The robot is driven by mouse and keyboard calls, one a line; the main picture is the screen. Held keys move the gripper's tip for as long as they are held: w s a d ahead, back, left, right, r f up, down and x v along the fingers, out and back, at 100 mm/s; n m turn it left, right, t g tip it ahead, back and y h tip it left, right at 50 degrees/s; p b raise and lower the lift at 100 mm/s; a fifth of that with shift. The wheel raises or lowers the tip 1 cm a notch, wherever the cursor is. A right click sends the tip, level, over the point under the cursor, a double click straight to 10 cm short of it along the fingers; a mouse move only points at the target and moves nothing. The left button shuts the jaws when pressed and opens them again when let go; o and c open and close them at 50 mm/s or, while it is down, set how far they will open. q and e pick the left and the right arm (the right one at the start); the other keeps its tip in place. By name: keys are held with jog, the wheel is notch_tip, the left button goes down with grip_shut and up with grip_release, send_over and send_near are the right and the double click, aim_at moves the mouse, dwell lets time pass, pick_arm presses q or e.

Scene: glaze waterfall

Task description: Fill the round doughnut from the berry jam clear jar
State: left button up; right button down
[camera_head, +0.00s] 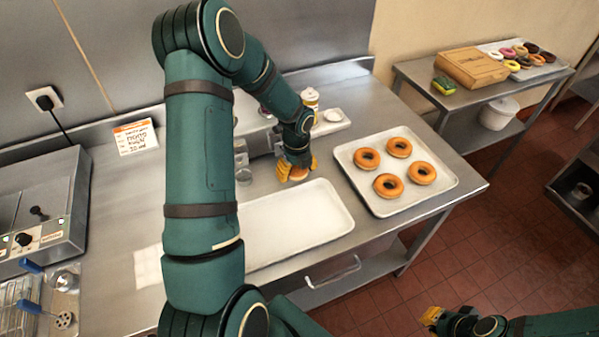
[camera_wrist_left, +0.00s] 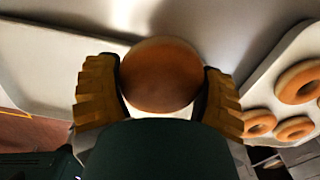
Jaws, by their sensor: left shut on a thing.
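My left gripper (camera_head: 293,170) is shut on a round brown doughnut (camera_head: 299,174) with no hole visible. In the left wrist view the round doughnut (camera_wrist_left: 160,76) sits between the two yellow fingers (camera_wrist_left: 162,92). The doughnut is at the worktop's back middle, beside the white tray; whether it touches the surface is unclear. A small clear vessel (camera_head: 244,176) stands left of the gripper, below a grey device; its contents are not clear. A dark red spot (camera_head: 264,112) shows behind my arm, too hidden to identify. My right gripper (camera_head: 433,317) is low at the right, over the floor.
An empty white tray (camera_head: 300,217) lies in front of my left gripper. A second tray (camera_head: 437,183) holds several ring doughnuts. A fryer-like machine (camera_head: 45,215) is at the left.

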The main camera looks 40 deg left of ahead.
pick_arm(q)
jog(key=shift+w+a+f, duration=0.15)
jog(key=shift+a+f, duration=0.15)
jog(key=shift+f, duration=0.1)
jog(key=shift+w+a, duration=0.15)
jog(key=shift+a, duration=0.1)
jog(key=shift+w+a+p, duration=0.2)
jog(key=shift+w+a, duration=0.1)
jog(key=shift+a, duration=0.3)
jog(key=shift+w+a+p, duration=0.15)
jog(key=shift+w+a, duration=0.15)
jog(key=shift+a, duration=0.25)
jog(key=shift+w+a+p, duration=0.2)
jog(key=shift+w+a, duration=0.25)
jog(key=shift+a, duration=0.45)
jog(key=shift+w+a+p, duration=0.2)
jog(key=shift+w+a, duration=0.25)
jog(key=shift+a, duration=0.4)
dwell(1.5)
jog(key=shift+s+d, duration=0.15)
jog(key=shift+d, duration=0.15)
dwell(0.8)
jog(key=shift+s+d, duration=0.15)
jog(key=shift+d, duration=0.15)
jog(key=shift+s+d, duration=0.1)
jog(key=shift+d, duration=0.1)
dwell(0.9)
